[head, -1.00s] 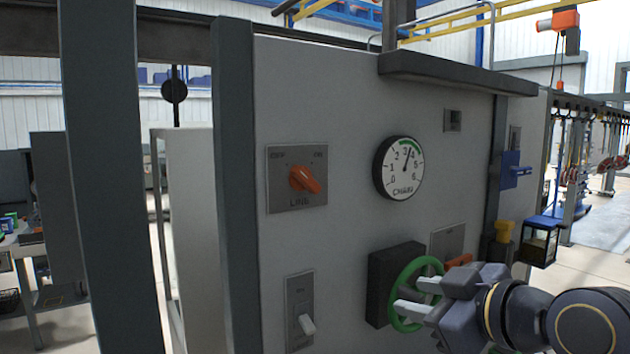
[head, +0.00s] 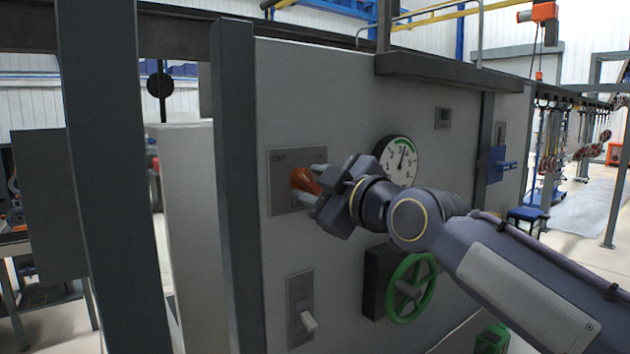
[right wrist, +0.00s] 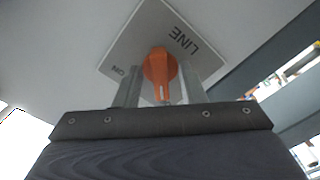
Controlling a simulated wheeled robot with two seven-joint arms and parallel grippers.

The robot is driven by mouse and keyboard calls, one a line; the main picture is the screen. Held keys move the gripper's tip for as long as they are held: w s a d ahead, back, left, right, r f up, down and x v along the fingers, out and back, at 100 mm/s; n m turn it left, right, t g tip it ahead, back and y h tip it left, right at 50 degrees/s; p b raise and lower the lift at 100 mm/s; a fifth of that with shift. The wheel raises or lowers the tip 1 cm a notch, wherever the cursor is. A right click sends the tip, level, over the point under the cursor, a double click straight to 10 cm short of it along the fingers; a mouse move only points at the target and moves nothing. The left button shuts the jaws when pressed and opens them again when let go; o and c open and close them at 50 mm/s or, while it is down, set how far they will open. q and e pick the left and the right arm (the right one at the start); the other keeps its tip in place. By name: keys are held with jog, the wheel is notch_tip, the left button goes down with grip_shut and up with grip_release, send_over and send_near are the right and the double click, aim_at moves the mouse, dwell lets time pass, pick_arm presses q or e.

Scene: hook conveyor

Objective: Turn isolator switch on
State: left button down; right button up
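The isolator switch is an orange knob (head: 304,181) on a grey plate (head: 283,206) marked OFF at the upper left, with LINE and ON readable in the right wrist view. My right gripper (head: 310,184) is at the knob, its arm coming from the right and hiding part of the plate. In the right wrist view the knob (right wrist: 160,68) sits between the two fingers (right wrist: 161,88), with a narrow gap on each side. The gripper is open around it. The knob's pointed end faces my gripper's palm. My left gripper is not in view.
A gauge (head: 402,160) is right of the switch, partly behind my gripper. A green handwheel (head: 411,290) is below my forearm. A white toggle (head: 308,321) is below the switch. A dark post (head: 236,190) stands close left of the plate.

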grip_shut()
jog(key=shift+m, duration=0.4)
jog(key=m, duration=0.6)
jog(key=shift+m+p, duration=0.3)
jog(key=m+p, duration=0.1)
jog(key=m, duration=0.4)
jog(key=m+p, duration=0.2)
jog(key=m, duration=0.3)
jog(key=shift+s+a, duration=0.1)
jog(key=shift+m, duration=0.4)
